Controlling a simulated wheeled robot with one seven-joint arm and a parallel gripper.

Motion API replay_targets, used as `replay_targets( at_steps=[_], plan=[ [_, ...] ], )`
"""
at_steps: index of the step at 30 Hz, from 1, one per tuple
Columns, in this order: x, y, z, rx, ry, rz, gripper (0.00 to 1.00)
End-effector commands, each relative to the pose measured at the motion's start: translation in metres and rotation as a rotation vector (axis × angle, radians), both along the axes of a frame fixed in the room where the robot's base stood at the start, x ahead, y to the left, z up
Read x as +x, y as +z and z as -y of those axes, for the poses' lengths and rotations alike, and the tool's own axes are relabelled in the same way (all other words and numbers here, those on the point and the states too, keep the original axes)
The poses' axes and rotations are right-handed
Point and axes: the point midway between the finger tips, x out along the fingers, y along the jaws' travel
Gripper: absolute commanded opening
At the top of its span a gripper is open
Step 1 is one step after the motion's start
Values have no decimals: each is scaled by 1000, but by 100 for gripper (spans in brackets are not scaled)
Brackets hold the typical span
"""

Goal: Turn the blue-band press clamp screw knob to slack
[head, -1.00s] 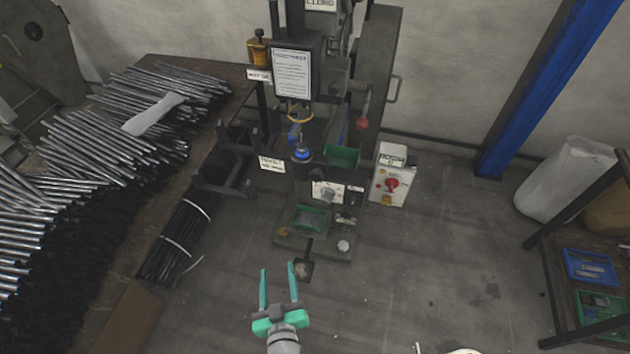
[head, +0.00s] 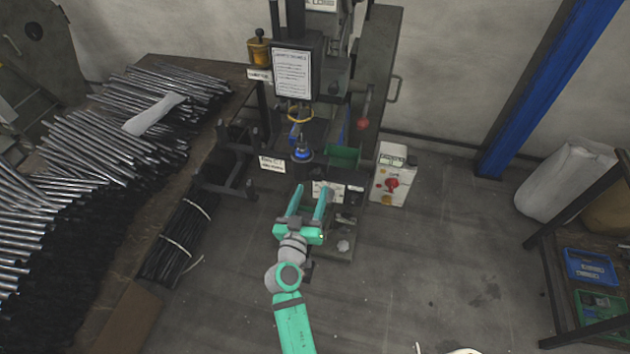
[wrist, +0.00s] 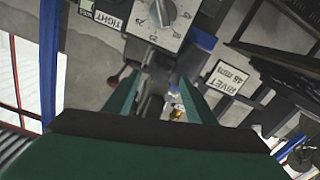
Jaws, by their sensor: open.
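The press (head: 291,75) stands in the middle of the head view, with a blue band (head: 302,154) on its lower tool. A white plate (head: 339,194) on its front carries the clamp screw knob, mostly hidden there by my fingers. The wrist view shows the grey knob (wrist: 164,12) at the top edge, on the white plate (wrist: 147,26), beside a label reading TIGHT and a second, partly cut word. My gripper (head: 311,189) is open and empty in front of the plate. In the wrist view its fingers (wrist: 158,82) are apart, below the knob in the picture. I cannot tell which way the knob points.
A white box with a red button (head: 391,184) stands right of the press. A rack with a sign (head: 271,165) is at its left. A table of metal rods (head: 110,150) fills the left side.

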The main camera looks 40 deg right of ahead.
Motion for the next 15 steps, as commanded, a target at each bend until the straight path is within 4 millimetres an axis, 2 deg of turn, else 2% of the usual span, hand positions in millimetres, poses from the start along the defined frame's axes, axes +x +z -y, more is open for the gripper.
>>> replay_targets(
  at_steps=[6,15],
  plan=[
    [23,1,27,0,0,1,50],
    [35,0,40,1,2,0,50]
  ],
)
